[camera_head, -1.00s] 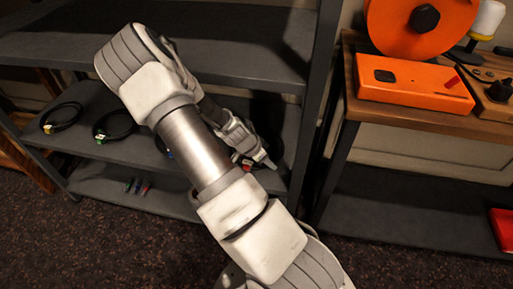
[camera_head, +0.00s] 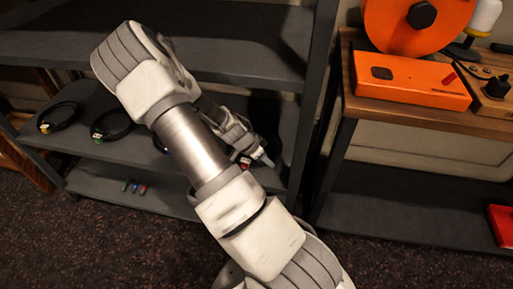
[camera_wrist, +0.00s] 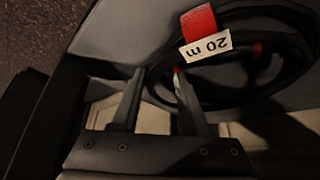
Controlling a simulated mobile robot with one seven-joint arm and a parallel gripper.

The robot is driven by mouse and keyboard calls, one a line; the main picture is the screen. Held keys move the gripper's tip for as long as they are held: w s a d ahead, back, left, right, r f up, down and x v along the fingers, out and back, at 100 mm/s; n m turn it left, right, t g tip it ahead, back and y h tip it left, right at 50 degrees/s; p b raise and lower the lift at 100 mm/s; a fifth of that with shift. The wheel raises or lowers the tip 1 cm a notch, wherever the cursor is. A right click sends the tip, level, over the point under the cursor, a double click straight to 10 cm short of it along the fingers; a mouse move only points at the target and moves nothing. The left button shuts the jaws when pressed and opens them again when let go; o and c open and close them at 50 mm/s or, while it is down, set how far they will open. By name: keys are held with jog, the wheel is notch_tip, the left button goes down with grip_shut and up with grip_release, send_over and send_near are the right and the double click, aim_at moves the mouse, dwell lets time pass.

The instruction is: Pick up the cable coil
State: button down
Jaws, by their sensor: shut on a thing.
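A black cable coil (camera_wrist: 300,48) with a red tag (camera_wrist: 198,22) and a white "20 m" label (camera_wrist: 207,48) fills the upper right of the wrist view. My gripper (camera_wrist: 160,76) is shut on the left edge of this coil, with a finger on either side of the cable. In the head view my gripper (camera_head: 264,159) is low at the right end of the middle shelf; a bit of red shows beside it, and the rest of the coil is mostly hidden by my arm.
Two other black coils, one with a yellow mark (camera_head: 57,117) and one with a green mark (camera_head: 110,122), lie left on the middle shelf (camera_head: 75,142). Another is partly hidden behind my arm. A shelf post (camera_head: 318,95) stands right of my gripper. An upper shelf (camera_head: 230,60) hangs above.

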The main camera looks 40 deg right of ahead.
jog(key=shift+r, duration=0.15)
jog(key=shift+r+p, duration=0.45)
jog(key=shift+r, duration=0.2)
notch_tip(320, 180, up, 2)
jog(key=shift+r+p, duration=0.2)
jog(key=shift+p, duration=0.45)
jog(key=w+a+p, duration=0.1)
jog(key=a+p, duration=0.3)
jog(key=a, duration=1.4)
jog(key=shift+w+f, duration=0.2)
